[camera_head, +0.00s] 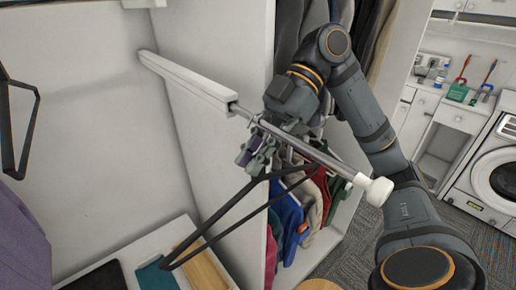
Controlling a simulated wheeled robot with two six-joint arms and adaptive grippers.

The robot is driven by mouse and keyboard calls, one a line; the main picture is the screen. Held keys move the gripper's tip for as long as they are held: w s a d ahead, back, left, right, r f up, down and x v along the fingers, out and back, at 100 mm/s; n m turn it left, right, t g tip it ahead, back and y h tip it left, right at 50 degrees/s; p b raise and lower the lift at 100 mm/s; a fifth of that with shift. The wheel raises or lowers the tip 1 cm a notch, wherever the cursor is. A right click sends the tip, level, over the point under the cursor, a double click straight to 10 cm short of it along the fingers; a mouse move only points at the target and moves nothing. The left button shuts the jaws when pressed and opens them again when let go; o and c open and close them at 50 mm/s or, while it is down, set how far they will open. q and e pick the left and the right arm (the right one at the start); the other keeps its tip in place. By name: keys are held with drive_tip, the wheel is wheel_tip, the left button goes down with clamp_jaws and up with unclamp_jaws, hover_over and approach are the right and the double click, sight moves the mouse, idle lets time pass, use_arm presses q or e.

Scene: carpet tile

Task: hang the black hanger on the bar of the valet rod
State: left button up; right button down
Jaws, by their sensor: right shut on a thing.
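The valet rod has a white housing (190,80) fixed to the closet panel, a thin metal bar (325,158) and a white end knob (374,189). The bar slants from upper left to lower right. My right gripper (258,158) is beside and partly behind the bar, shut on the black hanger (215,218). The hanger's thin triangular frame hangs tilted below the gripper, with one corner low at the left and the other passing below the bar. Its hook is hidden by the gripper and bar, so I cannot tell whether it touches the bar. My left gripper is out of view.
Colourful clothes (290,220) hang in the closet behind the bar, with darker garments above. A white shelf (130,250) with folded items lies below left. A dark thin frame (20,115) and purple cloth (20,240) are at the left edge. A washing machine (492,170) stands far right.

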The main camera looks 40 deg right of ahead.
sight(268, 134)
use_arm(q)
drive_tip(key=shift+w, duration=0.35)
use_arm(e)
drive_tip(key=c, duration=1.3)
unclamp_jaws()
drive_tip(key=shift+o, duration=0.2)
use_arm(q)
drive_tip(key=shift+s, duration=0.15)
use_arm(e)
drive_tip(key=shift+d+r, duration=0.1)
drive_tip(key=shift+d, duration=0.05)
drive_tip(key=v, duration=0.3)
drive_tip(key=shift+w, duration=0.1)
drive_tip(key=d, duration=1.1)
drive_tip(key=shift+w+d, duration=0.35)
drive_tip(key=shift+w, duration=0.1)
